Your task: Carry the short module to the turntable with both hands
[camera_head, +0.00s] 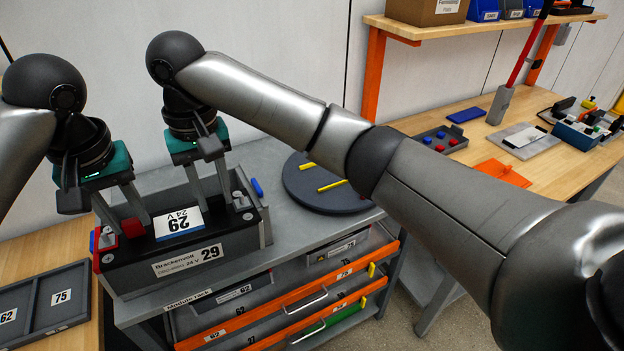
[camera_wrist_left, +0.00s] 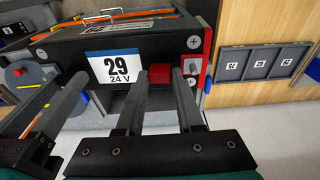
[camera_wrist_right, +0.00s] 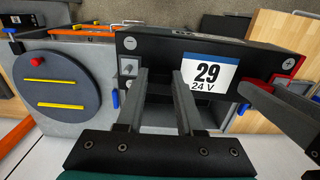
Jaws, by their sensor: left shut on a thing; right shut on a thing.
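The short module (camera_head: 190,250) is a dark box labelled 29, 24 V, with a red left end, at the rack's left. It looks about level; I cannot tell whether it touches the rack top. The turntable (camera_head: 345,199), a dark disc with yellow strips, lies right of the module.
The module rack (camera_head: 290,160) has drawers with orange edges below. A compartment tray (camera_head: 25,312) lies on the wooden bench at left. A wooden bench (camera_head: 470,145) with trays and tools stands at right. My right arm crosses above the turntable's right side.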

